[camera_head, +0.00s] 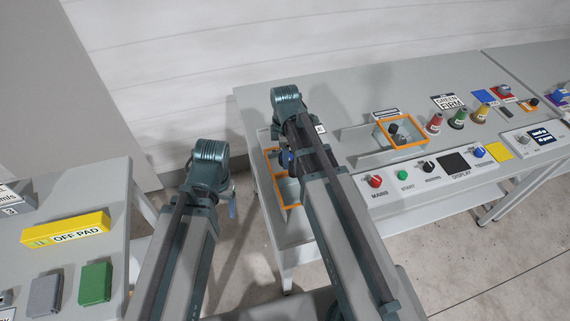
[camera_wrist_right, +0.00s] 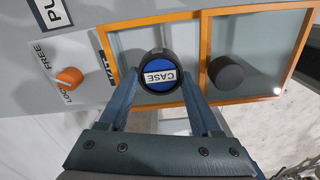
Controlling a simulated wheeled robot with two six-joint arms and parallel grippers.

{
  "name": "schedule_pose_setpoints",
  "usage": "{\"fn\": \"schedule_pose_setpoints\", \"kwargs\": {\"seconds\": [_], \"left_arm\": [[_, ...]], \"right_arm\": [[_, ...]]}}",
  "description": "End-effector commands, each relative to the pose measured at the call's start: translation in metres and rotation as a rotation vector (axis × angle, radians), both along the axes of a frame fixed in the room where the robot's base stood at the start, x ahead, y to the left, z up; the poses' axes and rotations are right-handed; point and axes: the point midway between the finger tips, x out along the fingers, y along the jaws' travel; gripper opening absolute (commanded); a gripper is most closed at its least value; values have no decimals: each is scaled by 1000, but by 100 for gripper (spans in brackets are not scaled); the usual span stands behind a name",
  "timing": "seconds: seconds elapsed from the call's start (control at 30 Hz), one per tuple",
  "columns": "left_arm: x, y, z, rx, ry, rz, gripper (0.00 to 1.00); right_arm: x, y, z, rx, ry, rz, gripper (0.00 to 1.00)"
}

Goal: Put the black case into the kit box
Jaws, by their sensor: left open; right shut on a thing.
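My right gripper (camera_wrist_right: 160,82) is shut on the black case (camera_wrist_right: 146,58), a round piece with a blue top lettered CASE.
An orange LOCK/FREE knob (camera_wrist_right: 69,78) is beside the frame.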

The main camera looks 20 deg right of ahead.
Motion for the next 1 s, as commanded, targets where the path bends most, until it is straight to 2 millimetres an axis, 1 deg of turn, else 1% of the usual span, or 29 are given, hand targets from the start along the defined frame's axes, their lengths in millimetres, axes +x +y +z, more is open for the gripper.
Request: {"fn": "schedule_pose_setpoints", "kwargs": {"seconds": [0.2, 0.3, 0.57, 0.73, 0.77, 0.8, 0.83, 1.0], "left_arm": [[0, 0, -28, 0, 0, 0, 69], [0, 0, -37, 0, 0, 0, 69], [0, 0, -35, 0, 0, 0, 69], [0, 0, -40, 0, 0, 0, 69], [0, 0, -39, 0, 0, 0, 69], [0, 0, -38, 0, 0, 0, 69], [0, 0, -38, 0, 0, 0, 69], [0, 0, -38, 0, 0, 0, 69]], "right_arm": [[0, 0, -28, 0, 0, 0, 9], [0, 0, -37, 0, 0, 0, 9], [0, 0, -35, 0, 0, 0, 9], [0, 0, -40, 0, 0, 0, 9], [0, 0, -39, 0, 0, 0, 68], [0, 0, -38, 0, 0, 0, 76], [0, 0, -38, 0, 0, 0, 77], [0, 0, -38, 0, 0, 0, 77]]}}
